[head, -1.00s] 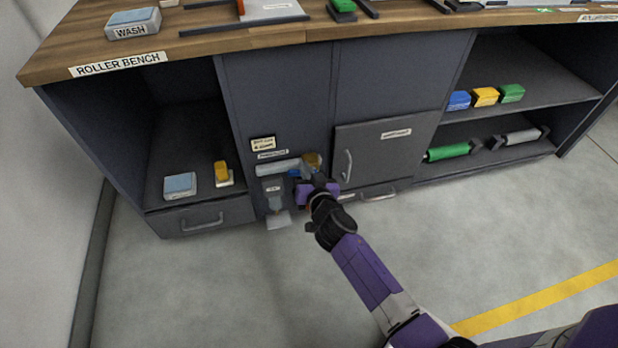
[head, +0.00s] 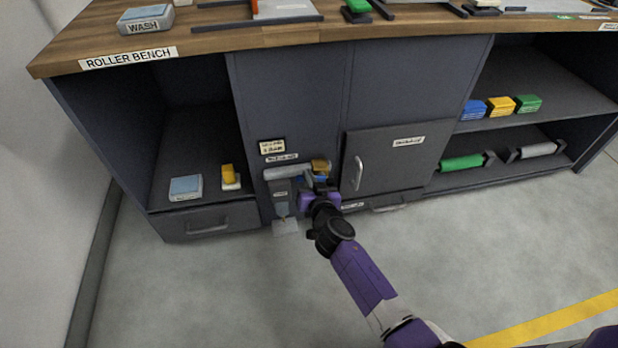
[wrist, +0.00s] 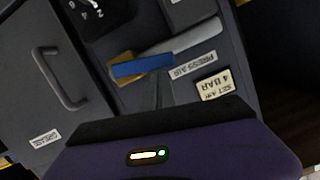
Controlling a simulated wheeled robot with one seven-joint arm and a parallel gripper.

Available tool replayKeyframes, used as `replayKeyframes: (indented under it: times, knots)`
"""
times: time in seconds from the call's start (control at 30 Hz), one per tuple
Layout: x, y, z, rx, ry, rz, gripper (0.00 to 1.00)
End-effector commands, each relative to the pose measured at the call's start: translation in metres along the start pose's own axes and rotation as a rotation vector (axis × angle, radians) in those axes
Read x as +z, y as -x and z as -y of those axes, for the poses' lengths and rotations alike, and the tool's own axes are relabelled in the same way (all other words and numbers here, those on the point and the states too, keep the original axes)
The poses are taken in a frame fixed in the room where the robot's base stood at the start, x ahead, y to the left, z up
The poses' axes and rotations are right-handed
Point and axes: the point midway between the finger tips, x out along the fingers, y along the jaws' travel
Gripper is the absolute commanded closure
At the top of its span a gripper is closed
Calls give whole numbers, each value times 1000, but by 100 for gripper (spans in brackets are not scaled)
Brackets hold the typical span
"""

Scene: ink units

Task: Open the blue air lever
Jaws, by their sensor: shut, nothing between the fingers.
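In the head view the lever (head: 320,179) is a small blue patch under the brass part (head: 321,166), partly hidden by my gripper. My gripper (wrist: 159,82) is shut and empty, its fingertips close to the lever's edge. I cannot tell whether they touch it. My gripper also shows in the head view (head: 316,190), before the cabinet.
A "SET AIR 4 BAR" card (wrist: 214,84) is beside the pipe. A dial (wrist: 95,15) is near the wrist view's top. A closed cabinet door (head: 385,165) with a handle stands right of the valve. Open shelves (head: 540,95) lie farther right. The floor (head: 480,250) is clear.

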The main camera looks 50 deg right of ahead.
Motion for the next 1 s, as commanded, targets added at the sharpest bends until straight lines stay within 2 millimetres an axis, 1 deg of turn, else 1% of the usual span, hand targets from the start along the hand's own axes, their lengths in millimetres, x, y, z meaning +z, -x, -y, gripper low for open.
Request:
replayKeyframes:
  times: [0.13, 0.37, 0.83, 0.93, 1.0]
  knots:
    - [12, -3, 3, 19, 85, -1, 100]
    - [17, -4, 6, 53, 222, -1, 100]
    - [14, -4, 7, 61, 245, 1, 100]
    - [8, -4, 9, 60, 244, 0, 100]
    - [-1, -4, 11, 60, 243, 0, 100]
